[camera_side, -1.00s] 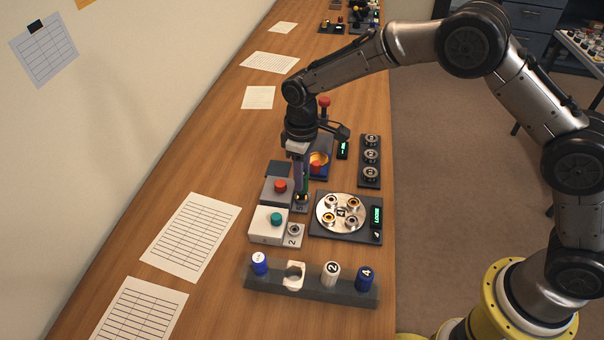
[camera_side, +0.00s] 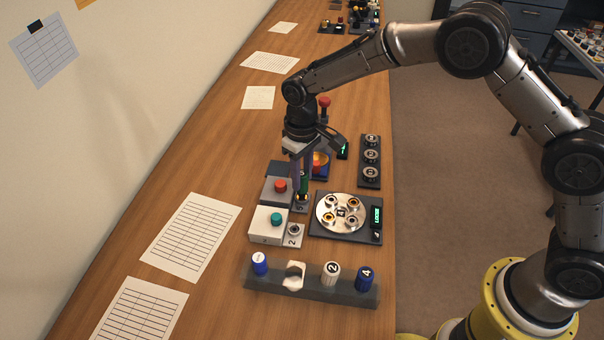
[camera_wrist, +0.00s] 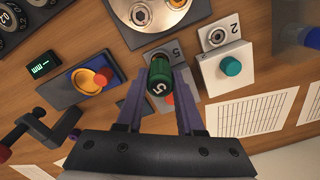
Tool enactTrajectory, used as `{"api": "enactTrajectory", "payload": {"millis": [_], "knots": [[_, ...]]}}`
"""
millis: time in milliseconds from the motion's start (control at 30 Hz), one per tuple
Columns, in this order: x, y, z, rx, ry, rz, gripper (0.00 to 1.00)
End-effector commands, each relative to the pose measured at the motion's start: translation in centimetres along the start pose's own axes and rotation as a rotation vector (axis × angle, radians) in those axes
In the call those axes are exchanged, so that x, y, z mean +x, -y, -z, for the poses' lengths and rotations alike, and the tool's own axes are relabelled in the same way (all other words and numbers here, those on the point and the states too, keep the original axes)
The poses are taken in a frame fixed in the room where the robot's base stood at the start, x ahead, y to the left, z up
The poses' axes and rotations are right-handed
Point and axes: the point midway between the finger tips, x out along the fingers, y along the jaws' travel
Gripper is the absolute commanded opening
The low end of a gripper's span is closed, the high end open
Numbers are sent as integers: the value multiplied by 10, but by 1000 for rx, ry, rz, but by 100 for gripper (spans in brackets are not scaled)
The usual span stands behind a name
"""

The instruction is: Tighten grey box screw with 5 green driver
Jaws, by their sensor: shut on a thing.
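My gripper (camera_wrist: 158,98) is shut on the green driver (camera_wrist: 159,76), marked 5, in the wrist view. In the side view the green driver (camera_side: 304,184) shows between my fingers, upright over the screw plate of the grey box. The grey box (camera_side: 273,190) has a red button (camera_side: 280,186) on top; its plate (camera_side: 301,203) is marked 5. The driver and gripper hide the screw, so I cannot tell whether the tip is seated in it.
The white box (camera_side: 266,228) with a teal button and plate 2 stands just in front. A driver rack (camera_side: 312,292) with one empty holder lies nearer. A red-knobbed clamp (camera_wrist: 30,132) stands close by.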

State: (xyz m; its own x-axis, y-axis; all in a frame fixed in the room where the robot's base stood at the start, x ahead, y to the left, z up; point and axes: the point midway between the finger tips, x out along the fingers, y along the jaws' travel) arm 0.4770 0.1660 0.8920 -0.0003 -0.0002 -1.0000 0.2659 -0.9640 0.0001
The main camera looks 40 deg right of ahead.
Motion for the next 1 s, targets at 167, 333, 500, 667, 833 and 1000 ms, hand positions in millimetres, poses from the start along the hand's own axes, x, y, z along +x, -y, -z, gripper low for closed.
{"api": "enactTrajectory", "payload": {"millis": [167, 333, 500, 667, 833, 1000], "knots": [[0, 0, 0, 151, -1, 0, 0], [0, 0, 0, 287, -1, 0, 0], [0, 0, 0, 308, -1, 0, 0], [0, 0, 0, 310, -1, 0, 0], [0, 0, 0, 442, -1, 1, 0], [-1, 0, 0, 506, -1, 1, 0]]}}
